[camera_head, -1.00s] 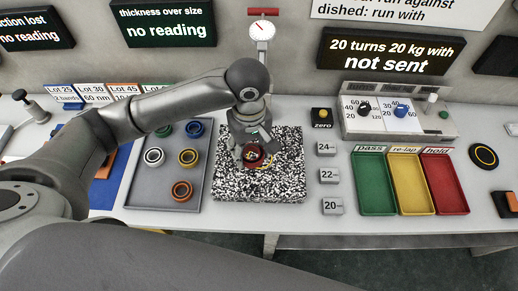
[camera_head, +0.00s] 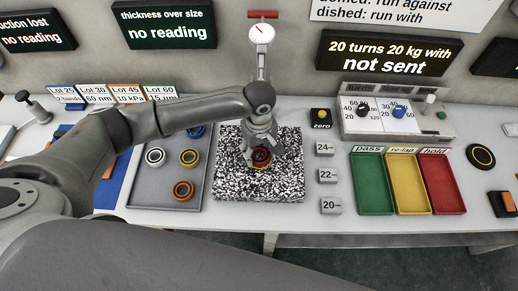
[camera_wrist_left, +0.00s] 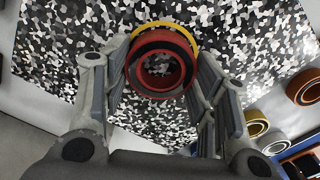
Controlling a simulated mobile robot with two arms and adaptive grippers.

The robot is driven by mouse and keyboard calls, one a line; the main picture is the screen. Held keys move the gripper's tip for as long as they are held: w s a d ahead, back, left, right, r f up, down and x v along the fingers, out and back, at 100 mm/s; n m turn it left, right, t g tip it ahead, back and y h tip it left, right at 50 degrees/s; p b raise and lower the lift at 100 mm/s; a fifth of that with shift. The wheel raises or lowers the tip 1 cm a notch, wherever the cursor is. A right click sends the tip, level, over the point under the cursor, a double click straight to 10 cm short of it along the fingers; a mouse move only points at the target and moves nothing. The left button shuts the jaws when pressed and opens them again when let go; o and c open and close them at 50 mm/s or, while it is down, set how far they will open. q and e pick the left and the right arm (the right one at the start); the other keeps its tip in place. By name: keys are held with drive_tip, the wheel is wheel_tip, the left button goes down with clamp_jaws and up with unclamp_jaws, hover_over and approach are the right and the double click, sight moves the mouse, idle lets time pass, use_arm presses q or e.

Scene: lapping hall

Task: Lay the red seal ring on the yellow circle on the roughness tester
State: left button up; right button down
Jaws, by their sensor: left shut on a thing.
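The red seal ring (camera_head: 261,156) is between the fingers of my left gripper (camera_head: 260,150), over the black-and-white speckled plate (camera_head: 285,185). The left wrist view shows the red ring (camera_wrist_left: 161,92) with one finger on each side, the gripper shut on it. A yellow circle (camera_wrist_left: 165,25) on the plate shows as an arc beyond the ring's far rim; the ring covers the rest. The ring is close over the circle, slightly off it in this view. I cannot tell whether it touches the plate. My right gripper is not in view.
A grey tray (camera_head: 166,200) with several coloured rings is left of the plate. A dial gauge (camera_head: 261,33) stands behind. Blocks, including one marked 22 (camera_head: 328,176), and green, yellow and red trays (camera_head: 375,208) are to the right.

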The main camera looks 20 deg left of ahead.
use_arm(q)
drive_tip(key=shift+f, duration=0.1)
drive_tip(key=o, duration=1.1)
